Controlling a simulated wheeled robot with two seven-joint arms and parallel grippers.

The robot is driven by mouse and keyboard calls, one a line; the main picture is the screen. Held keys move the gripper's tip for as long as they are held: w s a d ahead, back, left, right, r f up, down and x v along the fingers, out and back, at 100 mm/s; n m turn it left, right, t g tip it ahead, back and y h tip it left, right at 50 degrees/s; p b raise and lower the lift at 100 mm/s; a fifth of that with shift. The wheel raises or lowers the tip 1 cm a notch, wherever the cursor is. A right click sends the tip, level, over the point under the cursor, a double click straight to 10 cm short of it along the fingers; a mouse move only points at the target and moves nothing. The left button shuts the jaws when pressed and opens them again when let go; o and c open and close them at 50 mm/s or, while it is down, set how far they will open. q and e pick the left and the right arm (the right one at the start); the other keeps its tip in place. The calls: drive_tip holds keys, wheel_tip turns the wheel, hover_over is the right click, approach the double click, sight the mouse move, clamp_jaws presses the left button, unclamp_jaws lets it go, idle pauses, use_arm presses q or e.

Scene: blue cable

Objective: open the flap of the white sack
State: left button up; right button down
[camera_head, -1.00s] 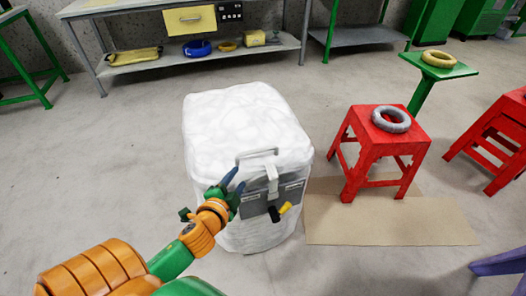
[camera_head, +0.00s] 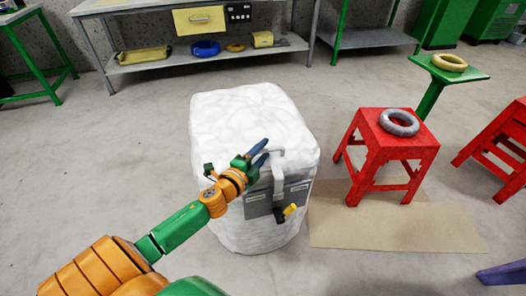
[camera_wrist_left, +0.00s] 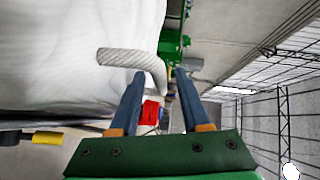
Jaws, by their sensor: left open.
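The white sack (camera_head: 245,115) stands upright on the floor with its top flap down. A pale handle (camera_head: 277,153) sits at the flap's front edge, with a strap below it over a grey front panel (camera_head: 258,208). My left gripper (camera_head: 264,152) is at the handle, open. In the left wrist view, the sack (camera_wrist_left: 60,65) fills the left side. The curved handle (camera_wrist_left: 130,57) reaches between the two blue fingertips (camera_wrist_left: 159,76); I cannot tell whether it touches them. The left fingers partly hide the handle in the head view. My right gripper is not in view.
A yellow and black knob (camera_head: 289,211) sticks out from the sack's front. A red stool (camera_head: 386,153) with a grey ring (camera_head: 399,123) stands to the right, by a cardboard sheet (camera_head: 400,232). A workbench (camera_head: 140,67) is behind. The floor left of the sack is clear.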

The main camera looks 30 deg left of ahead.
use_arm(q)
drive_tip(key=shift+w, duration=0.25)
drive_tip(key=shift+c, duration=0.3)
clamp_jaws()
idle(1.0)
